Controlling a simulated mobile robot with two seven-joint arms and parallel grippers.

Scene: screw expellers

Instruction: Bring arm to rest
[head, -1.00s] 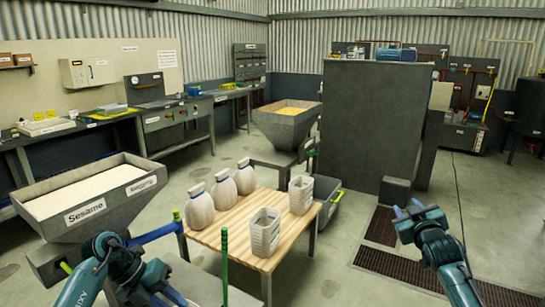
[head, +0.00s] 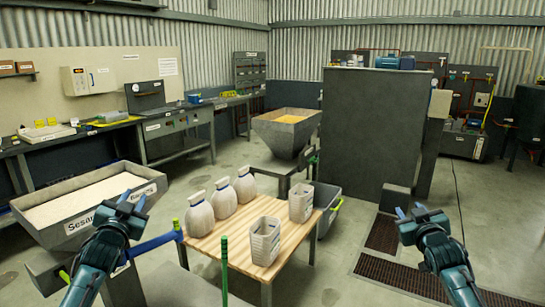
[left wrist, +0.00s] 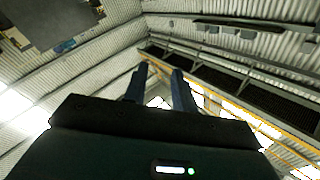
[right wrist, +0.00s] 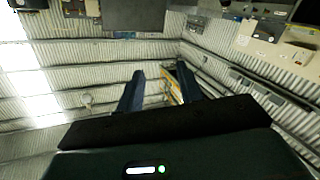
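My left gripper (head: 131,201) is raised in front of the sesame hopper in the head view, pointing up. Its two blue fingers stand apart with nothing between them in the left wrist view (left wrist: 160,85). My right gripper (head: 409,213) is raised at the right of the head view, above the floor. Its fingers are also apart and empty in the right wrist view (right wrist: 160,88).
A grey hopper labelled Sesame (head: 60,230) stands behind my left gripper. A wooden table (head: 215,246) holds several white jugs (head: 222,198) and two grey baskets (head: 264,241). A tall dark cabinet (head: 375,125) stands behind.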

